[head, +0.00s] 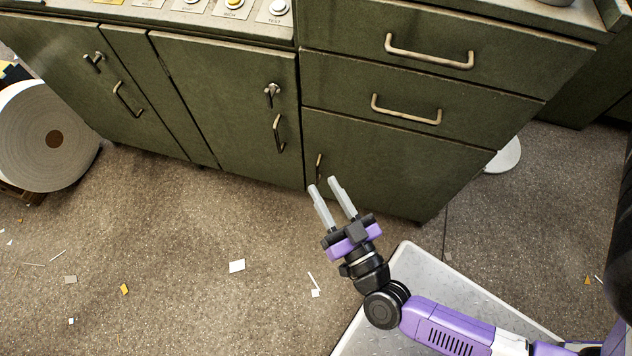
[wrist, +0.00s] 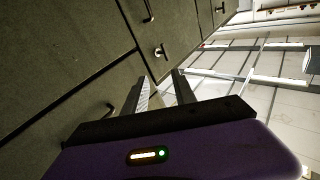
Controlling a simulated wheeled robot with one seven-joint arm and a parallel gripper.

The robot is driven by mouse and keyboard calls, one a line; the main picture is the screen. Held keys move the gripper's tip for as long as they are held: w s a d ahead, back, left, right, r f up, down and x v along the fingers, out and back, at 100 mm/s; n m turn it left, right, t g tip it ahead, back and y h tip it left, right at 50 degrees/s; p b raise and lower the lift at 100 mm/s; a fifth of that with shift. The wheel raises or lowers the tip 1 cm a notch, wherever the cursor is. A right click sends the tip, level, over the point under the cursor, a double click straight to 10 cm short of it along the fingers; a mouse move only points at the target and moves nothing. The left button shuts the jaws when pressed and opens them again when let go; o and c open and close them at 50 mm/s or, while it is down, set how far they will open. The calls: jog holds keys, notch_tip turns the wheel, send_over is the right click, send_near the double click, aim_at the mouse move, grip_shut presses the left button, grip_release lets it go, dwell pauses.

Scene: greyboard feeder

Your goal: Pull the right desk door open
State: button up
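The right desk door (head: 390,165) is a dark green panel below two drawers, and it looks shut. Its upright bar handle (head: 318,168) is near the door's left edge. In the wrist view a handle (wrist: 110,108), likely the same one, shows left of the fingers, partly hidden by my gripper. My gripper (head: 325,185) is open and empty, its two grey fingers apart and pointing at the cabinet just below the handle in the head view. The fingertips also show in the wrist view (wrist: 158,78). I cannot tell if they touch the door.
Two drawers with bar handles (head: 428,50) (head: 407,110) are above the door. A green door (head: 225,95) with a latch knob (head: 271,92) and bar handle is to its left. A large paper roll (head: 45,135) stands far left. Small scraps litter the open floor (head: 180,260).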

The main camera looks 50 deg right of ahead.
aim_at(317, 175)
jog(key=w+d+f+m+g+h+b, duration=0.2)
jog(key=w+f+g+b, duration=0.15)
jog(key=f, duration=0.55)
jog(key=w+d+f+m+g+h+b, duration=0.1)
jog(key=w+d+f+g+h+b, duration=0.15)
jog(key=f+b, duration=0.4)
jog(key=w+d+f+m+g+h+b, duration=0.2)
jog(key=w+d+f+b, duration=0.1)
jog(key=f, duration=0.7)
jog(key=b+x, duration=0.1)
jog(key=x, duration=0.2)
jog(key=b+x, duration=0.2)
jog(key=x, duration=0.2)
jog(key=shift+s+d, duration=0.15)
jog(key=shift+d, duration=0.2)
jog(key=shift+c, duration=0.4)
grip_shut()
